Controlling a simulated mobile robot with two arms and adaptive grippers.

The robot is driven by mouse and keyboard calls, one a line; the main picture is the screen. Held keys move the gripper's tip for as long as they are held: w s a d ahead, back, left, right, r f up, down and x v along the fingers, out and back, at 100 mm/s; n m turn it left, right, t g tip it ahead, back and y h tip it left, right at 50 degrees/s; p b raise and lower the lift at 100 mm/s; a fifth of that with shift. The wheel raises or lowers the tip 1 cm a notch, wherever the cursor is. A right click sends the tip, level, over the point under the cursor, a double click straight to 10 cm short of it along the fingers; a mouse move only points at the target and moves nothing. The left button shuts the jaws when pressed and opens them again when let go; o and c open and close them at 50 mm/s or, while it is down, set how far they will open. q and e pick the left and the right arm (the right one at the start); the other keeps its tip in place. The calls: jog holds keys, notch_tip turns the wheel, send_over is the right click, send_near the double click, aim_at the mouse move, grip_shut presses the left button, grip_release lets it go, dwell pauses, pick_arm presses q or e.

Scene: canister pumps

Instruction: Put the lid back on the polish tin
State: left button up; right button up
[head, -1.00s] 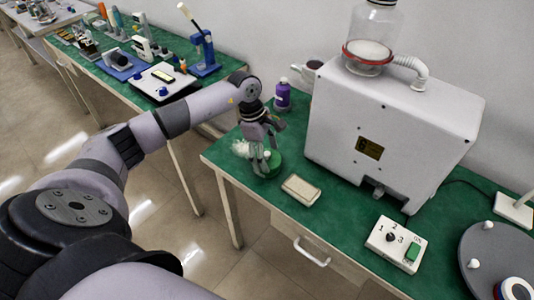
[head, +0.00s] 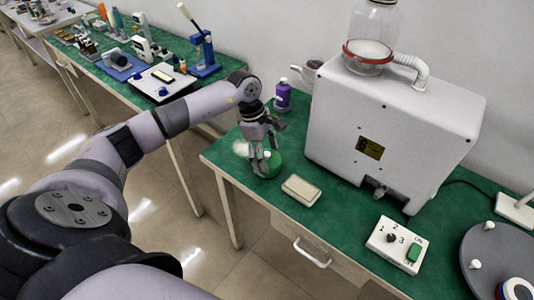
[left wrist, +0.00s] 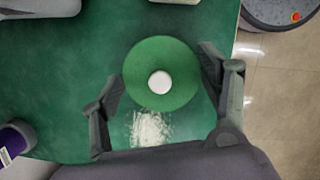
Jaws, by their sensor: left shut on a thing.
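A round green lid with a white knob (left wrist: 160,55) sits between the fingertips of my left gripper (left wrist: 160,78) in the left wrist view. In the head view the green lid (head: 275,160) shows partly behind the fingers of my left gripper (head: 263,167), low over the near left corner of the green bench. The gripper is shut on the lid, one finger on each side. The polish tin cannot be made out; anything under the lid is hidden. My right gripper is not in view.
A beige pad (head: 301,190) lies just right of the gripper. A purple bottle (head: 283,95) stands behind, and a large white machine (head: 390,130) to the right. A switch box (head: 396,244) is at front right.

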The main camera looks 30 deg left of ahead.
pick_arm(q)
jog(key=o, duration=1.1)
jog(key=shift+o, duration=0.9)
jog(key=shift+r+p, duration=1.85)
jog(key=shift+r, duration=1.7)
jog(key=shift+c, duration=0.2)
grip_shut()
